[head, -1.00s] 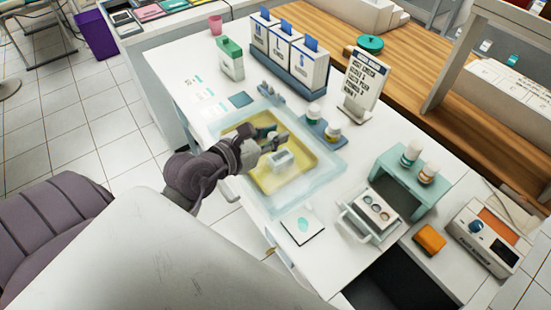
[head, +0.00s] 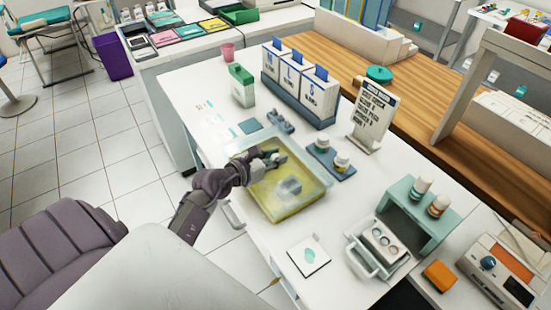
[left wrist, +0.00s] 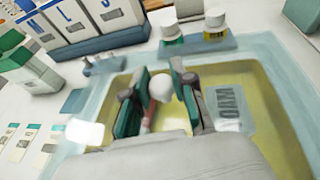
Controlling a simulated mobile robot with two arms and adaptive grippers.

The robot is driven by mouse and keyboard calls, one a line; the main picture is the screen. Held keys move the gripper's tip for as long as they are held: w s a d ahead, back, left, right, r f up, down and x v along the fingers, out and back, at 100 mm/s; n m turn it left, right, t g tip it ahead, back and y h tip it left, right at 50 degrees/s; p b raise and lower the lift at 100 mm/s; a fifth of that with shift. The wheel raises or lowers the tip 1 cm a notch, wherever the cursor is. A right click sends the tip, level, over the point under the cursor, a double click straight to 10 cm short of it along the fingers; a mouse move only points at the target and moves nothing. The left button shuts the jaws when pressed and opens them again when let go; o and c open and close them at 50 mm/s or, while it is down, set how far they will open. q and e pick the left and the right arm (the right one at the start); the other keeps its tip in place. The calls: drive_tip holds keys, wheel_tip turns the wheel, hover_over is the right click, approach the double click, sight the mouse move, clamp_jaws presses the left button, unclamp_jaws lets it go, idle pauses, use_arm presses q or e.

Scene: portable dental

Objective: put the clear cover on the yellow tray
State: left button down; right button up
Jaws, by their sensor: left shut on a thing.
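The yellow tray (head: 268,216) stands on the white counter. The clear cover (head: 322,178), translucent with a pale blue rim, lies level over it; its rim shows broadly around the yellow in the left wrist view (left wrist: 268,54). The cover looks lined up with the tray, but I cannot tell whether it rests on it or hangs just above. My left gripper (head: 274,158) is over the cover and shut on its pale round knob (left wrist: 162,87), which shows between the fingers in the left wrist view (left wrist: 160,92). My right gripper is out of view.
A blue holder with two small bottles (head: 330,158) stands close to the cover's far side. White boxes (head: 300,88) and a sign (head: 372,118) stand behind. A teal stand (head: 415,212) is at right. A white pad (head: 308,256) lies in front.

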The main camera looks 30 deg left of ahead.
use_arm(q)
drive_tip(key=shift+f, duration=0.35)
drive_tip(key=shift+f, duration=0.45)
drive_tip(key=c, duration=1)
unclamp_jaws()
drive_tip(key=shift+o, duration=0.2)
drive_tip(key=shift+r, duration=0.35)
drive_tip(key=b+v, duration=0.1)
drive_tip(key=v, duration=1.1)
